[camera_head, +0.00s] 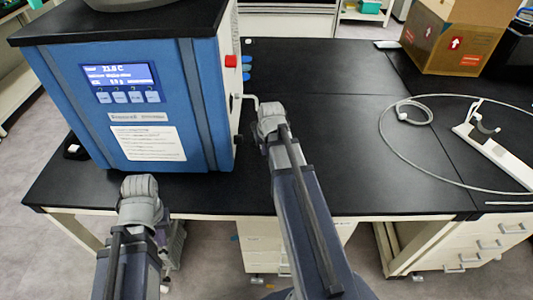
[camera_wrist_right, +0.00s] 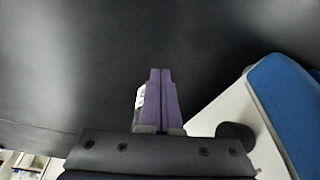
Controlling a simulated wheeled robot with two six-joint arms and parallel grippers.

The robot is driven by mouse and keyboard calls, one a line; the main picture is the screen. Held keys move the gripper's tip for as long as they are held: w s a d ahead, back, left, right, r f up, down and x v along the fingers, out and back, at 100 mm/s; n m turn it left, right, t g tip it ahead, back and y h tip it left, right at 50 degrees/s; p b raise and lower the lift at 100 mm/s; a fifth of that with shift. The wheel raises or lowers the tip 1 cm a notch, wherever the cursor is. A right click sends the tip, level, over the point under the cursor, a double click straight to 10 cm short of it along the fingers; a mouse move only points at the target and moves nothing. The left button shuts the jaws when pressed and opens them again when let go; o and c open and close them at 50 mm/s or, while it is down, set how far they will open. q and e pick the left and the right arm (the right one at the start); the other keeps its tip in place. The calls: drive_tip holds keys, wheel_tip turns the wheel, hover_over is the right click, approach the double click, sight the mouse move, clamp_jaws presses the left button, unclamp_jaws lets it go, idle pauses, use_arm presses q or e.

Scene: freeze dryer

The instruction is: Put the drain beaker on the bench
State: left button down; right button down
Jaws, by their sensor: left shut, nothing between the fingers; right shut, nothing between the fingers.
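I cannot make out the drain beaker in either view. The blue freeze dryer (camera_head: 135,100) stands on the black bench (camera_head: 330,160), with a thin pale drain tube (camera_head: 251,98) at its right side. My right gripper (camera_head: 268,118) is over the bench just right of the dryer, near the tube. In the right wrist view its purple fingers (camera_wrist_right: 161,88) are shut together and empty. A small whitish patch beside these fingers is too unclear to name. My left gripper (camera_head: 140,195) is shut and empty, low in front of the dryer and the bench's front edge; its fingertips are mostly hidden.
A cardboard box (camera_head: 453,38) stands at the back right. A looped cable (camera_head: 385,135) and a white holder (camera_head: 492,150) lie on the right part of the bench. The bench middle, right of my right arm, is clear. Drawers sit under the bench.

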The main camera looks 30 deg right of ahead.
drive_tip(key=shift+w+d+r, duration=0.1)
drive_tip(key=shift+w+d, duration=0.1)
drive_tip(key=shift+w, duration=0.6)
drive_tip(key=shift+w+d+r, duration=0.1)
drive_tip(key=shift+w+d, duration=0.1)
drive_tip(key=shift+w, duration=0.55)
drive_tip(key=w, duration=0.2)
drive_tip(key=w+d, duration=0.1)
drive_tip(key=w, duration=0.1)
drive_tip(key=shift+d, duration=0.1)
drive_tip(key=shift+s, duration=0.1)
drive_tip(key=shift+s, duration=0.15)
drive_tip(key=shift+s+a, duration=0.2)
drive_tip(key=shift+s, duration=0.05)
drive_tip(key=s, duration=0.1)
drive_tip(key=s+a, duration=0.1)
drive_tip(key=s, duration=0.1)
drive_tip(key=shift+s, duration=0.25)
drive_tip(key=d+p+v, duration=0.1)
drive_tip(key=p+v, duration=0.8)
drive_tip(key=v, duration=0.1)
drive_tip(key=shift+w+a+p, duration=0.2)
drive_tip(key=shift+a+p, duration=0.15)
